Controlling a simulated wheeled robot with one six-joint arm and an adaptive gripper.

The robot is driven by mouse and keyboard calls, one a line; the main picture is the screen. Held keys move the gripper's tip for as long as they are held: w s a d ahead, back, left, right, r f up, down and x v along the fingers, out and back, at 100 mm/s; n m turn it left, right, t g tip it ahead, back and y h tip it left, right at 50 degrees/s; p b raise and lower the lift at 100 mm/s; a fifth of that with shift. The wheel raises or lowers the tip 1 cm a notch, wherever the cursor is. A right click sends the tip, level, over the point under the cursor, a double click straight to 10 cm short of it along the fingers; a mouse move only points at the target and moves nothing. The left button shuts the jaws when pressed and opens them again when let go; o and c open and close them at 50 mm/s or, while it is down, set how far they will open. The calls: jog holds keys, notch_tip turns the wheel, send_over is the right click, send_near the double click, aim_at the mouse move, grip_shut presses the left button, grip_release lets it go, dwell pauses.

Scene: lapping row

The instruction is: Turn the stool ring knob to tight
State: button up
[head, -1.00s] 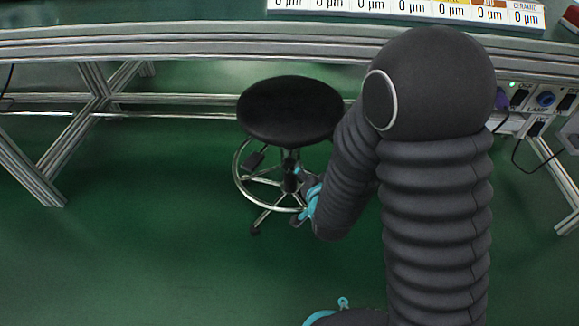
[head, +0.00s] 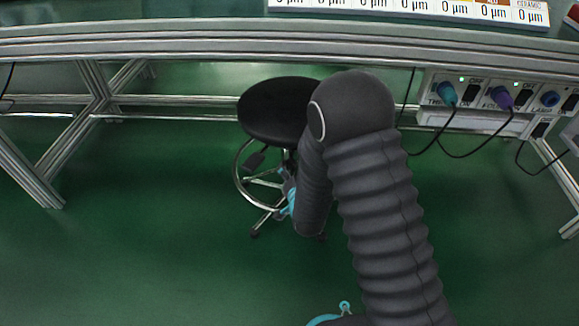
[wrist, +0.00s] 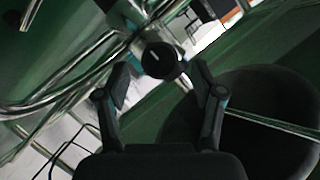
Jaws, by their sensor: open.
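The black stool seat (head: 268,108) stands in front of the bench, with its chrome foot ring (head: 238,180) below it. In the wrist view the ring knob (wrist: 160,60) is round and black with a white mark pointing to the upper left. My gripper (wrist: 160,72) is open, with one finger on each side of the knob. The knob lies level with the fingertips; I cannot tell whether they touch it. In the head view my gripper (head: 289,192) is beside the stool's column, partly hidden by my arm, and the knob is hidden. The seat's dark disc (wrist: 255,125) fills the wrist view's lower right.
The bench's metal front rail (head: 180,45) runs above the stool. A socket panel (head: 480,95) with plugs and hanging cables is at the right. A bench leg (head: 30,170) stands at the left. The green floor (head: 130,250) is clear in front.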

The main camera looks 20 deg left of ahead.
aim_at(291, 168)
jog(key=shift+x, duration=2.2)
jog(key=c, duration=1.2)
jog(key=shift+o, duration=0.2)
